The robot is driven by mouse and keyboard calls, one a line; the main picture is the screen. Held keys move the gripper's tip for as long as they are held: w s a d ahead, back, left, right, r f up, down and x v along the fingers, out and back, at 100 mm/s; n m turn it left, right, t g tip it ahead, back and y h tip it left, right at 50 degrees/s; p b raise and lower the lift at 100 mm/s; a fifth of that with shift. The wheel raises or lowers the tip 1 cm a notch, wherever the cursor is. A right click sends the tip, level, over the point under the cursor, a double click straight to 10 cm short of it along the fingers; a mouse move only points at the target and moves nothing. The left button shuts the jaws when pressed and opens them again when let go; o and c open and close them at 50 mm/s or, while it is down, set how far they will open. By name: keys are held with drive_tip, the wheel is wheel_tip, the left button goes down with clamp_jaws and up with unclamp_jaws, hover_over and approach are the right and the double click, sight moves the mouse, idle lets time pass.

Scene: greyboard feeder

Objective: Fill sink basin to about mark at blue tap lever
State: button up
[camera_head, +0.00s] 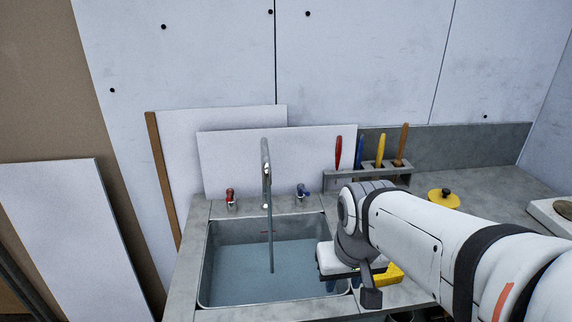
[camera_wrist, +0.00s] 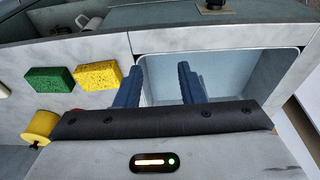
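My gripper (camera_head: 343,287) is over the basin's right rim, in front of and apart from the blue lever. In the wrist view, its blue fingers (camera_wrist: 158,84) are spread with nothing between them. The basin (camera_wrist: 225,72) shows behind them.
A yellow sponge (camera_head: 393,275) lies right of the basin, with a green sponge (camera_wrist: 50,80) beside it. A rack (camera_head: 365,175) with several upright tools stands behind. A yellow lid-like item (camera_head: 444,199) is on the counter. White boards (camera_head: 280,150) lean behind the tap.

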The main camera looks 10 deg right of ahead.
drive_tip(key=w+r+p, duration=0.3)
drive_tip(key=w+r, duration=0.2)
drive_tip(key=w, duration=0.6)
drive_tip(key=n+g+h+p, duration=0.2)
drive_tip(key=p, duration=0.4)
hover_over(305, 190)
drive_tip(key=a, duration=0.1)
wheel_tip(305, 190, down, 3)
drive_tip(key=f, duration=0.4)
drive_tip(key=d+f, duration=0.1)
drive_tip(key=f, duration=0.2)
drive_tip(key=shift+s, duration=0.15)
drive_tip(key=shift+c, duration=0.4)
clamp_jaws()
